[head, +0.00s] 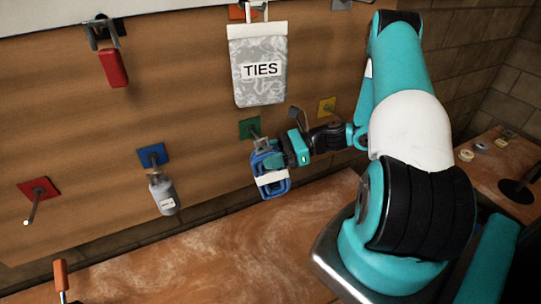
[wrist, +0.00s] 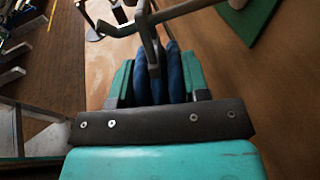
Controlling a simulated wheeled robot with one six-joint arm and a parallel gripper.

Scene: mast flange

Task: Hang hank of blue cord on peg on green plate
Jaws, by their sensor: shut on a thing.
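The hank of blue cord (head: 273,187) has a white band round it and hangs upright below my gripper (head: 284,157). My gripper is shut on its upper part; in the wrist view the blue strands (wrist: 174,82) show between the two teal fingers (wrist: 157,88). The green plate (head: 247,128) is on the wooden board, just above and left of the hank; its edge shows in the wrist view (wrist: 252,18). Its grey metal peg (wrist: 146,28) reaches over the cord's top there. I cannot tell whether the peg passes through the loop.
A blue plate (head: 152,154) holds a grey bottle (head: 163,196) at left. A red plate (head: 38,189) has a bare peg. A TIES bag (head: 258,70) hangs above, and a yellow plate (head: 327,107) is at right. A wooden bench (head: 215,255) lies below.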

